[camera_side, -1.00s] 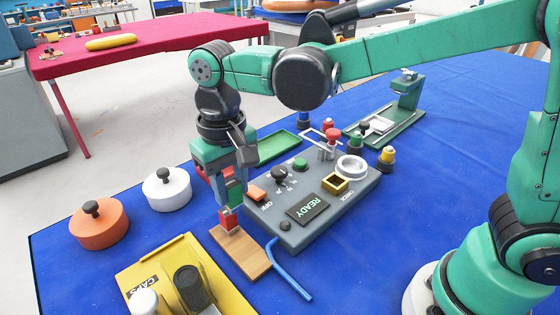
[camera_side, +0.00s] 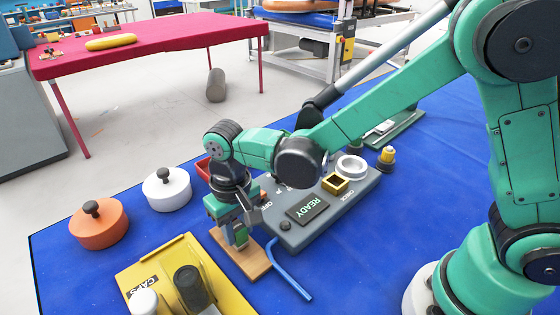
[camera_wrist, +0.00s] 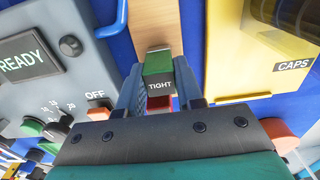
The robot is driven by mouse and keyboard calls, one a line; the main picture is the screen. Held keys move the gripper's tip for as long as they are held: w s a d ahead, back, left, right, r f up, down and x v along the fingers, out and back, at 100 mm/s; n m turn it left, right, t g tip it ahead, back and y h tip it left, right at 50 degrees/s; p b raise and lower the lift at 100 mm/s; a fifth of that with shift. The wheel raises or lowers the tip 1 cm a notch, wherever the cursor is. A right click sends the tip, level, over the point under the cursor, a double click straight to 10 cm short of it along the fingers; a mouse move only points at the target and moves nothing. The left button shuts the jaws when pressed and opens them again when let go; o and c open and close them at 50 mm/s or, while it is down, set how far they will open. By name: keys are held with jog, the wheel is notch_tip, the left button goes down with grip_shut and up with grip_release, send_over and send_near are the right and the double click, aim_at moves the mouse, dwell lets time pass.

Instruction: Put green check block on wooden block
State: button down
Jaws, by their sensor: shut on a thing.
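The green check block (camera_wrist: 158,68) has a green face and a grey face lettered "TIGHT" in the wrist view. It sits between the fingers of my gripper (camera_wrist: 159,90), which is shut on it. In the side view, my gripper (camera_side: 240,238) is low over the wooden block (camera_side: 256,265), a flat tan slab. The wooden block also shows beyond the green block in the wrist view (camera_wrist: 158,22). A red piece (camera_wrist: 159,103) shows just below the lettered face, between the fingers. I cannot tell whether the green block touches the wood.
A grey "READY" panel (camera_side: 290,230) stands close to the right of the wooden block. A yellow CAPS tray (camera_side: 165,262) is close on the left. White (camera_side: 167,195) and orange (camera_side: 100,228) lidded pots stand further left.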

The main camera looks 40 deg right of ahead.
aim_at(238, 226)
jog(key=c, duration=0.6)
grip_release()
jog(key=shift+f, duration=0.1)
jog(key=shift+o, duration=0.2)
notch_tip(238, 226, up, 12)
jog(key=s+d+t, duration=0.2)
jog(key=d+t, duration=0.1)
jog(key=d, duration=0.4)
jog(key=s+d+f+t, duration=0.1)
jog(key=s+d+t, duration=0.2)
jog(key=d, duration=0.4)
jog(key=shift+d+f+t, duration=0.25)
jog(key=shift+d+t, duration=0.05)
jog(key=shift+t, duration=0.3)
jog(key=shift+s, duration=0.1)
